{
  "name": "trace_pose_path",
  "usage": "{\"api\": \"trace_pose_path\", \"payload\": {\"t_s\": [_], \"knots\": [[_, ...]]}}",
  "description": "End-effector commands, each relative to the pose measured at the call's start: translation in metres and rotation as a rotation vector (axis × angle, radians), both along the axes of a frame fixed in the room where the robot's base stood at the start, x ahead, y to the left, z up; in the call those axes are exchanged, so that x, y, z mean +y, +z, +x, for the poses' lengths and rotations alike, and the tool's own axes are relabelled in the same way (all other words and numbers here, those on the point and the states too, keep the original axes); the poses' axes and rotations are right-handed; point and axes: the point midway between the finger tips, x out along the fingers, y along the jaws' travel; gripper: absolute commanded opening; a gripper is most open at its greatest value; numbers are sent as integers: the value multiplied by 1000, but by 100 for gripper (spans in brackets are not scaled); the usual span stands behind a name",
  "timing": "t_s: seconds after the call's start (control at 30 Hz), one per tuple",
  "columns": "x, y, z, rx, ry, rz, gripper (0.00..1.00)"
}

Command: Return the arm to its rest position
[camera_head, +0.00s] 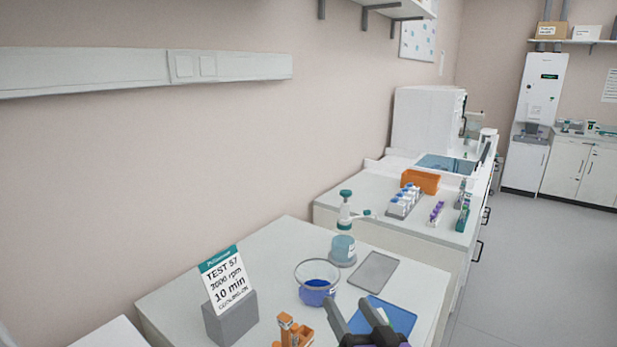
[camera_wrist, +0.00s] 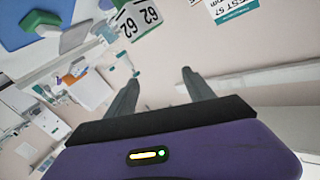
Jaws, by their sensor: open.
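My gripper (camera_head: 351,305) is at the bottom of the head view, over the front right of the near bench, by a blue mat (camera_head: 398,319). In the wrist view my gripper (camera_wrist: 160,79) shows two grey fingers spread apart with nothing between them. The rest of my arm is mostly out of the head view.
The near bench (camera_head: 285,240) holds a sign on a grey block (camera_head: 231,318), a glass bowl with blue contents (camera_head: 317,291), a dispenser bottle (camera_head: 343,249), a grey mat (camera_head: 373,272) and an orange rack (camera_head: 291,333). Clear floor (camera_head: 540,270) lies to the right.

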Motion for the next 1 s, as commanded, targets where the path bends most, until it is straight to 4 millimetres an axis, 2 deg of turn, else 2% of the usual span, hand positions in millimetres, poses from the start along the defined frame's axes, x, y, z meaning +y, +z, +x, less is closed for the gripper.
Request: {"api": "trace_pose_path", "payload": {"t_s": [0.03,0.27,0.6,1.0], "knots": [[-5,-8,-19,-16,-30,18,62],[-40,-27,-98,-99,-175,31,62],[-87,-46,-229,-134,-331,-69,62],[-118,-58,-371,-11,-343,-272,62]]}}
